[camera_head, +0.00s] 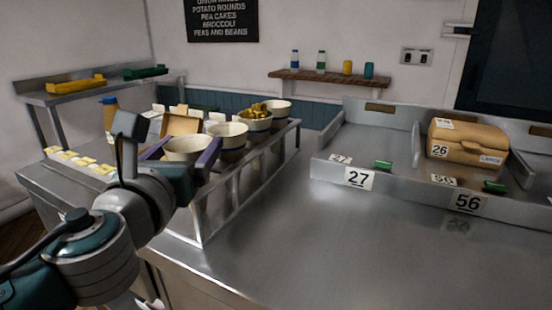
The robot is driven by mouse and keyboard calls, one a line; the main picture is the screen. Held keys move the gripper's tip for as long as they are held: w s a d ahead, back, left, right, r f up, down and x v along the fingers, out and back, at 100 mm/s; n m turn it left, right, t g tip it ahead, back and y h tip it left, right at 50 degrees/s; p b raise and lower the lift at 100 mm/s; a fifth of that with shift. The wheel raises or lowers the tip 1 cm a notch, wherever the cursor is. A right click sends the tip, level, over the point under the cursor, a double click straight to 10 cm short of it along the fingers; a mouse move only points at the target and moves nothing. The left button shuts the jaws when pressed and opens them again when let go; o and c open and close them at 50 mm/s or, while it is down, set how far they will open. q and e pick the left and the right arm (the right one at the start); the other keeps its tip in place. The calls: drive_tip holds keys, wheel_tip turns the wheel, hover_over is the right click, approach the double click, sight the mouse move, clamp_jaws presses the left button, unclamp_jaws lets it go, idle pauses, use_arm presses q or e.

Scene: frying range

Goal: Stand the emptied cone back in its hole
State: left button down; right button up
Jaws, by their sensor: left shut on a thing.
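My left gripper (180,153) has purple fingers and is shut on a pale cone (187,146) with a wide open rim. The cone looks upright and empty, over the near end of the metal cone rack (243,188). Its lower part is hidden by my gripper and the rack's front, so I cannot tell whether it sits in a hole. Behind it in the rack stand another pale cone (229,141), a cone holding yellow-brown food (257,121) and a far cone (279,107). My right gripper is not in view.
A tan open box (180,124), white containers and a bottle (110,113) stand left of the rack. At right, a metal tray with dividers holds a tan carton (466,147) marked 26, behind signs 27 (358,179) and 56 (467,202). The steel counter (320,245) in front is clear.

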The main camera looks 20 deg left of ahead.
use_arm(q)
drive_tip(key=shift+f, duration=0.35)
drive_tip(key=shift+f, duration=0.15)
unclamp_jaws()
